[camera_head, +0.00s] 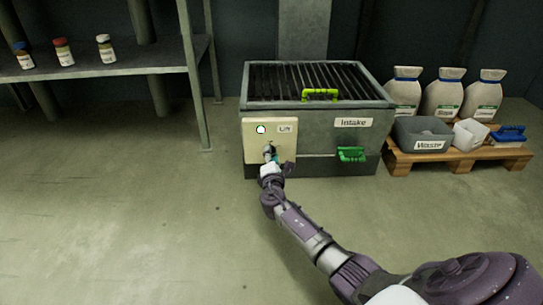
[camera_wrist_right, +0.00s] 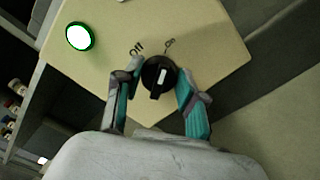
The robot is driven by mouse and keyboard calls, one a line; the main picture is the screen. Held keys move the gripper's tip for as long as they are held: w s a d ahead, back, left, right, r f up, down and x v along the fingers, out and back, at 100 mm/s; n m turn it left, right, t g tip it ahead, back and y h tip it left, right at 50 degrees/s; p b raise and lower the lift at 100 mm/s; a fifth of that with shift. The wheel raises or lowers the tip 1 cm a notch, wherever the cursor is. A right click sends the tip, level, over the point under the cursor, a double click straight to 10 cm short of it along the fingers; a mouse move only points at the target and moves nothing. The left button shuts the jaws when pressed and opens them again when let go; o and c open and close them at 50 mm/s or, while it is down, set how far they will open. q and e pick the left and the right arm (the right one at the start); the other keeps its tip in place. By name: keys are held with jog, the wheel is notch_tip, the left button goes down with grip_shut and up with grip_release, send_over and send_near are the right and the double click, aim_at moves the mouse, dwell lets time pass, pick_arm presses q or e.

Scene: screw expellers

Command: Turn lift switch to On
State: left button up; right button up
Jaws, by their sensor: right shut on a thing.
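The lift switch (camera_wrist_right: 158,77) is a round black knob with a white mark on a cream panel (camera_head: 256,136) labelled Lift. In the right wrist view, the mark points up and slightly right, closer to the "On" label than to "Off". My right gripper (camera_wrist_right: 160,72) is shut on the knob, one finger on each side. In the head view, my right gripper (camera_head: 270,157) reaches the panel's lower part and largely covers the knob. A round lamp (camera_wrist_right: 80,37) on the panel is lit. My left gripper is not in view.
The panel is on a grey intake box (camera_head: 352,138) with a barred top, a yellow-green handle (camera_head: 320,93) and a green handle (camera_head: 351,154). A pallet (camera_head: 435,160) with sacks and bins stands right. A shelf (camera_head: 110,64) with bottles stands left. Floor in front is clear.

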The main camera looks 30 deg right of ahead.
jog(key=shift+d, duration=0.1)
jog(key=o, duration=1.1)
jog(key=v, duration=0.7)
jog(key=shift+s+a, duration=0.15)
jog(key=shift+a, duration=0.05)
